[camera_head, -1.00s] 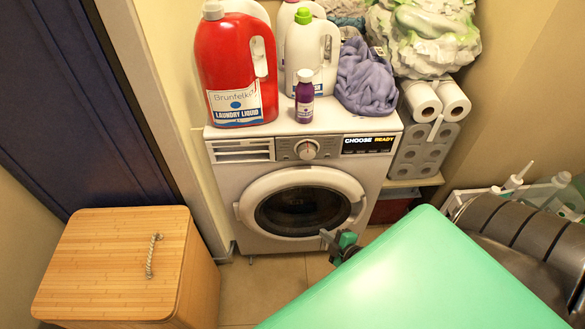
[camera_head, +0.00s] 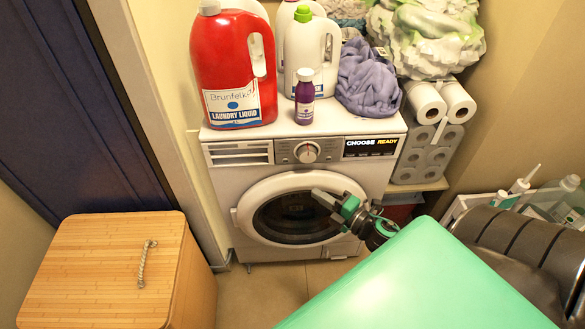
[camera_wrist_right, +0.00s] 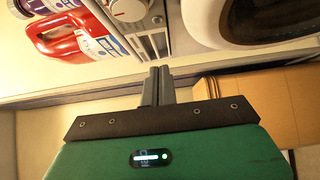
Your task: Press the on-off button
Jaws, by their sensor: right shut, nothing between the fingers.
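The white washer (camera_head: 222,178) stands against the wall with its round door closed. Its control panel has a dial (camera_head: 306,152) in the middle and a lit display (camera_head: 371,146) reading "CHOOSE READY" with small buttons below it. I cannot tell which button is the on-off one. My right gripper (camera_head: 317,192) is shut and empty, in front of the upper right of the door and below the panel. In the right wrist view its shut fingers (camera_wrist_right: 158,74) point toward the washer front, and the dial (camera_wrist_right: 128,8) shows at the top. My left gripper is not in view.
A red detergent jug (camera_head: 234,70), a white jug (camera_head: 312,55), a small purple bottle (camera_head: 304,98) and a purple cloth (camera_head: 368,80) crowd the washer top. Toilet rolls (camera_head: 425,150) stand at its right. A wooden hamper (camera_head: 105,265) stands at the front left.

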